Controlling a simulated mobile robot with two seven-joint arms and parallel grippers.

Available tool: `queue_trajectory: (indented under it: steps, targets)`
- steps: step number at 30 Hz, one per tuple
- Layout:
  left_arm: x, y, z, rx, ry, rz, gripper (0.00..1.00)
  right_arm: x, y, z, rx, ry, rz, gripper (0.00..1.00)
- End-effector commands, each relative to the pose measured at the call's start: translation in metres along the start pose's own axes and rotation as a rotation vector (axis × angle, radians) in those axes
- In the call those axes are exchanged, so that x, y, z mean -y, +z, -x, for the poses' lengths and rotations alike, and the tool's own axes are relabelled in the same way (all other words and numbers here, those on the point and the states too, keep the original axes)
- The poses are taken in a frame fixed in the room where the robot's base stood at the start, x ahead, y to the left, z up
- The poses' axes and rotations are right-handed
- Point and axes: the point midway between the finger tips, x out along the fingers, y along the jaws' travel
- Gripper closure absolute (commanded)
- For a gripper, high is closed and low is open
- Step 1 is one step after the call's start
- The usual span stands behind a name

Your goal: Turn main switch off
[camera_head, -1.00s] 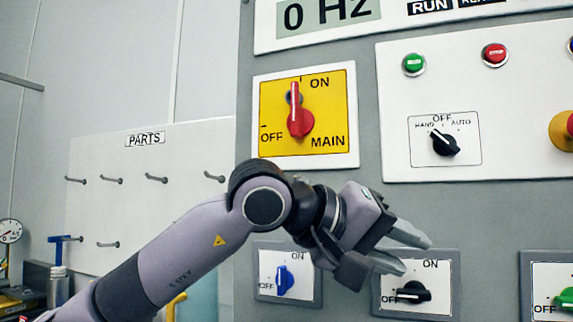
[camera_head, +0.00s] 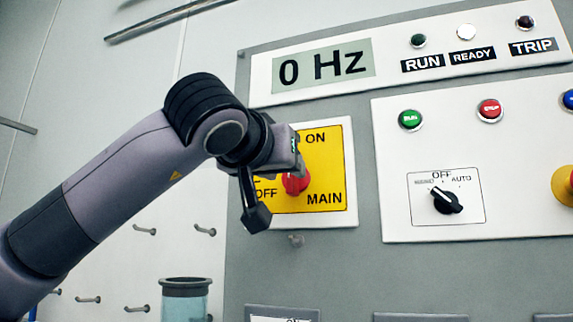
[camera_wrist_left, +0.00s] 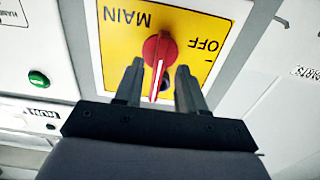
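The main switch is a red rotary handle (camera_head: 296,184) on a yellow plate (camera_head: 325,165) marked ON, OFF and MAIN. In the wrist view the plate is upside down, and the red handle (camera_wrist_left: 159,55) points down the picture, away from the MAIN lettering, with OFF to one side. My left gripper (camera_head: 275,182) is in front of the plate's left part and hides the upper handle and part of the lettering. In the wrist view the left gripper (camera_wrist_left: 160,70) is open, its fingers on either side of the handle with visible gaps. My right gripper is not in view.
Above is a display (camera_head: 325,67) reading 0 Hz. To the right are a green button (camera_head: 410,119), a red button (camera_head: 490,110) and a black HAND/OFF/AUTO selector (camera_head: 446,201). Further small switch plates (camera_head: 420,317) show at the bottom edge. A pegged white wall lies left.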

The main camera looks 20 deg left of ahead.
Motion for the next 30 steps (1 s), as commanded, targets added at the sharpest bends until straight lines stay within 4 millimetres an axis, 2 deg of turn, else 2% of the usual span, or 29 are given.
queue_trajectory:
  steps: [3,6,14,15,17,18,30]
  targets:
    - [0.000,-0.001,-0.015,0.003,0.000,0.001,0.60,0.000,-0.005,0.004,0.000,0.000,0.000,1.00]
    - [0.000,0.000,-0.021,0.001,0.001,0.000,0.60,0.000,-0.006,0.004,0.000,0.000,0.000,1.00]
    - [0.000,0.000,-0.022,0.000,0.002,0.000,0.60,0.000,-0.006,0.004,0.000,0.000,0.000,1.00]
    - [0.000,0.000,-0.022,0.000,0.002,0.000,0.67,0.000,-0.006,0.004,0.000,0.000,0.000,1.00]
    - [0.000,0.000,-0.022,0.000,0.002,0.001,0.86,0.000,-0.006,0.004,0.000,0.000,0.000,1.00]
    - [0.000,0.000,-0.022,0.000,0.002,0.001,0.99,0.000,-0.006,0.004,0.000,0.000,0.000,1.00]
    - [0.000,0.001,-0.022,0.001,0.002,0.037,1.00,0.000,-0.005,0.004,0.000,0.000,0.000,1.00]
